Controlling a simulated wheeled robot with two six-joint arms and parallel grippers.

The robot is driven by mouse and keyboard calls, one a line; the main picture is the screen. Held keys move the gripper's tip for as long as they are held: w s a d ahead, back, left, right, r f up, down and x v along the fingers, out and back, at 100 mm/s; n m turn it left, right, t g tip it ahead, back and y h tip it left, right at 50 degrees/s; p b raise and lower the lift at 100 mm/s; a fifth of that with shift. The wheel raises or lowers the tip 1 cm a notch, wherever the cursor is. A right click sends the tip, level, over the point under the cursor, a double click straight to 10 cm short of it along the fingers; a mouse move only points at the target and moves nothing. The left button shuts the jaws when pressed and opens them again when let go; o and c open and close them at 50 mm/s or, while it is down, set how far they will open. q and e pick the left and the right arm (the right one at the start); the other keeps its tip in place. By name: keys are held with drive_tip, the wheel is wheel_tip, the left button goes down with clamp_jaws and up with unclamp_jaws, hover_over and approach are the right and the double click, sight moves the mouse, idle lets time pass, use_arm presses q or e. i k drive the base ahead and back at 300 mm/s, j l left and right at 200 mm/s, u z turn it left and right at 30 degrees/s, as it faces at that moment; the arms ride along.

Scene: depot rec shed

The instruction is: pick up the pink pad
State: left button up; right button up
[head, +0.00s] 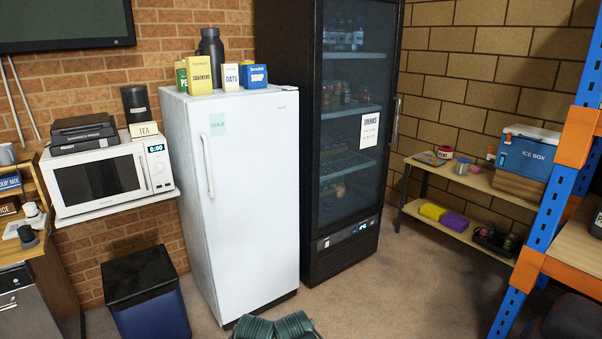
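I cannot make out a pink pad in the head view. On the lower board of the low shelf (418,209) at the right lie a yellow block-like item (433,211) and a purple one (454,222), side by side. Neither looks pink. Neither of my grippers can be made out. Two dark green ribbed shapes (294,326) show at the bottom edge, cut off by the frame; I cannot tell what they are.
A white fridge (250,170) and a tall glass-door drinks cooler (345,150) stand in the middle. A microwave (100,180) and a dark blue bin (150,300) are at the left. A blue rack post (550,215) stands at the right. Carpet (410,285) before the cooler is clear.

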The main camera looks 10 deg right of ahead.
sight(476, 169)
drive_tip(key=i+j+u, duration=0.15)
drive_tip(key=i+u, duration=0.55)
drive_tip(key=i+j+z, duration=0.15)
drive_tip(key=i+z, duration=0.15)
drive_tip(key=i, duration=0.35)
drive_tip(key=i+l+z, duration=0.1)
drive_tip(key=i+z, duration=0.15)
drive_tip(key=z, duration=0.2)
drive_tip(key=i+z, duration=0.25)
drive_tip(key=z, duration=0.2)
drive_tip(key=i+j+z, duration=0.15)
drive_tip(key=z, duration=0.3)
drive_tip(key=i+l+z, duration=0.1)
drive_tip(key=i+z, duration=0.35)
drive_tip(key=i+j+z, duration=0.1)
drive_tip(key=i+z, duration=0.4)
drive_tip(key=i, duration=0.9)
drive_tip(key=i+u, duration=0.15)
drive_tip(key=i, duration=0.75)
drive_tip(key=i+j+z, duration=0.25)
drive_tip(key=i, duration=0.45)
drive_tip(key=i+j+z, duration=0.3)
drive_tip(key=i, duration=0.4)
drive_tip(key=i+j+z, duration=0.25)
drive_tip(key=i+j, duration=0.4)
